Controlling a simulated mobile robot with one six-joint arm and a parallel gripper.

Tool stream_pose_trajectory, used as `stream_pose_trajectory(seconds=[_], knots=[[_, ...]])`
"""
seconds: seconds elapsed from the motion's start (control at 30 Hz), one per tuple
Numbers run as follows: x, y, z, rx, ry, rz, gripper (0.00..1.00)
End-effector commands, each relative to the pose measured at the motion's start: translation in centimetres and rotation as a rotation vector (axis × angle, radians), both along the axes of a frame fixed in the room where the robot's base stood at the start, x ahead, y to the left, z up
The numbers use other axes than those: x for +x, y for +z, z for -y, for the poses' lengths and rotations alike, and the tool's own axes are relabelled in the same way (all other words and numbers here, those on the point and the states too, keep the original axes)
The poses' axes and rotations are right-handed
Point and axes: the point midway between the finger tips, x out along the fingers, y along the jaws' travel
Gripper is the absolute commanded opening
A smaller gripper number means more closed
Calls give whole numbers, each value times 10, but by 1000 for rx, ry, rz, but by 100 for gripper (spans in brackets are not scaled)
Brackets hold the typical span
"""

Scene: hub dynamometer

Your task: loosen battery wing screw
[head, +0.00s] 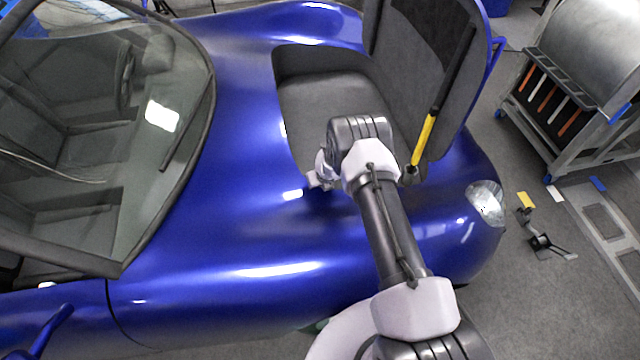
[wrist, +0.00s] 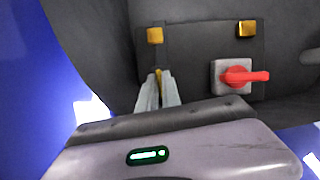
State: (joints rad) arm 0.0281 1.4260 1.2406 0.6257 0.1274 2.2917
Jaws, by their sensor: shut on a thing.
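In the wrist view my gripper (wrist: 158,88) has its two grey fingers close together on a small brass-coloured piece, which looks like the wing screw (wrist: 158,74). Only a sliver of it shows between the fingertips. It sits at the left side of a dark panel (wrist: 198,62) inside the blue car's front compartment. In the head view my arm reaches over the car's front to the compartment (head: 315,95), and the fingertips and screw are hidden there.
Two brass blocks, left (wrist: 155,35) and right (wrist: 247,28), sit on the panel. A red rotary switch (wrist: 240,76) on a grey base is right of the fingers. The open hood (head: 440,60) with a yellow-and-black strut (head: 424,138) stands close behind my arm. A cart (head: 570,90) is at the right.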

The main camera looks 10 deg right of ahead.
Motion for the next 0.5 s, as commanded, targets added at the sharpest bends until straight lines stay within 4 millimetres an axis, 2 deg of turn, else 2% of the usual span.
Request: stream_pose_trajectory(seconds=[0.27,0.5], knots=[[0,-3,1,0,119,1,0],[1,-4,1,0,329,2,0]])
